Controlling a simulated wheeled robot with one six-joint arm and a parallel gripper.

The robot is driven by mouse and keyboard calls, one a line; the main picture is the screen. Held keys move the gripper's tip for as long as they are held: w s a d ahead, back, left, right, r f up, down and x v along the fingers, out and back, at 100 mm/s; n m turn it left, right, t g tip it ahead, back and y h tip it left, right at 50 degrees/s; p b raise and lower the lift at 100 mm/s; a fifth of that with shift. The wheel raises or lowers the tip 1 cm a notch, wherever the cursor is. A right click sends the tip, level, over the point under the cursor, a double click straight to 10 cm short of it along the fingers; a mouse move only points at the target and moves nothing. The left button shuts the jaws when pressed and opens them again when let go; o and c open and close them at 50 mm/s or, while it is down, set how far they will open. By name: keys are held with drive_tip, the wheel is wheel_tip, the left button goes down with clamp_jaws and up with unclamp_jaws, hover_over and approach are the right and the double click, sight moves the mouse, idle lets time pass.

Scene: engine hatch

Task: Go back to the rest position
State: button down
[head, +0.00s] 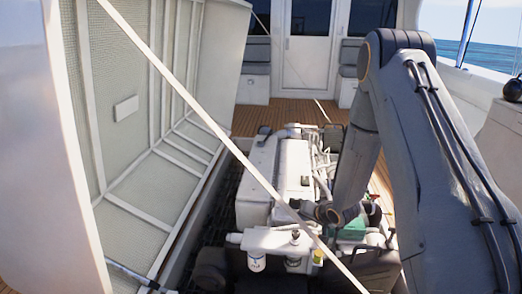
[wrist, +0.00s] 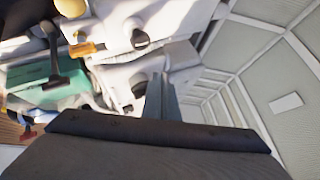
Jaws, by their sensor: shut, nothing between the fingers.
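My gripper (wrist: 162,92) shows in the wrist view as narrow grey fingers held together above the dark wrist housing. It is shut and empty. White engine parts with dark round caps lie behind and around the fingertips, and I cannot tell how close they are. In the head view my arm reaches from the right, bends at the top and comes down over the right side of the white engine (head: 259,172). The fingers cannot be made out clearly there.
The raised hatch lid (head: 125,165) stands at the left, with a pale strut (head: 195,105) running diagonally across the bay. A green part (head: 352,229) is beside my wrist; filters (head: 256,263) are at the front. Wooden deck (head: 285,115) lies behind, before a door (head: 307,50).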

drive_tip(key=s+d+r+n+g+h, duration=0.2)
drive_tip(key=s+d+r+g+h, duration=0.15)
drive_tip(key=s+r, duration=0.8)
drive_tip(key=s+a+r+g, duration=0.1)
drive_tip(key=s+r, duration=0.2)
drive_tip(key=s, duration=0.3)
drive_tip(key=s+a+r+n+g, duration=0.1)
drive_tip(key=s+a+r+g, duration=0.1)
drive_tip(key=s+r, duration=0.2)
drive_tip(key=s+a+r+n+g, duration=0.1)
drive_tip(key=s+r, duration=0.3)
drive_tip(key=s, duration=0.6)
drive_tip(key=shift+a+g, duration=0.35)
drive_tip(key=shift+a, duration=0.15)
drive_tip(key=shift+s, duration=0.1)
